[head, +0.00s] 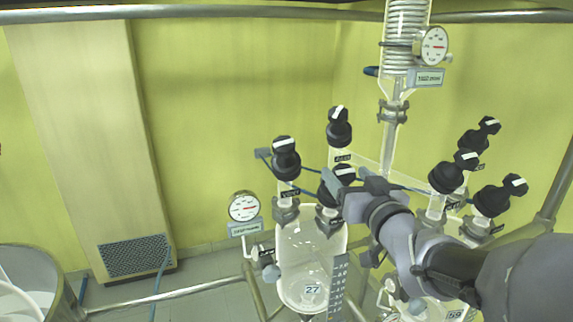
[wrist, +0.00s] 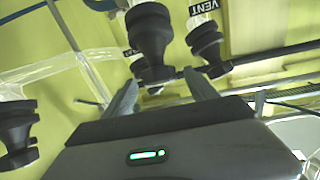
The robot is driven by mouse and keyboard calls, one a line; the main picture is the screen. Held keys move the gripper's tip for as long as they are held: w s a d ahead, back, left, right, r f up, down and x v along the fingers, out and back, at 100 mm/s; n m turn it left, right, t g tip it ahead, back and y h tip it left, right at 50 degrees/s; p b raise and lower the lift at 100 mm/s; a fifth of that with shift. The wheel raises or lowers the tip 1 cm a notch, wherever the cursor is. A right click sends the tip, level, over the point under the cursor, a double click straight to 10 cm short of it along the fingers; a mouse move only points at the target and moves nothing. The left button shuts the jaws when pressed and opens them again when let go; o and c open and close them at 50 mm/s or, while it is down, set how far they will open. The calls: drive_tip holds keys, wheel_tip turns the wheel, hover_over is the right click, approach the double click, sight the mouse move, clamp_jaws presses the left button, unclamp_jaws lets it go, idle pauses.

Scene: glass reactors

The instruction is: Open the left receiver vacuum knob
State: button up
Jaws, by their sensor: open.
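The left receiver is a clear glass vessel (head: 311,262) marked 27, with black knobs bearing white bars on top. One knob (head: 286,160) is at its left, one (head: 339,128) behind, and one (head: 327,192) at the front right, partly hidden by my gripper (head: 354,188). No label naming the vacuum knob is readable. In the wrist view my gripper (wrist: 162,88) is open and empty. A large black knob (wrist: 150,45) stands just beyond and between its fingers; contact cannot be told. A knob labelled VENT (wrist: 207,50) is to its right.
A second vessel marked 59 (head: 452,314) stands at the right with several similar knobs, partly behind my arm. Gauges hang at the left (head: 243,207) and on the coil condenser (head: 432,46). A metal rail (head: 180,297) crosses the front.

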sight(339, 166)
drive_tip(key=w, duration=0.3)
drive_tip(key=w+a, duration=0.1)
drive_tip(key=w, duration=0.1)
drive_tip(key=c, duration=1.4)
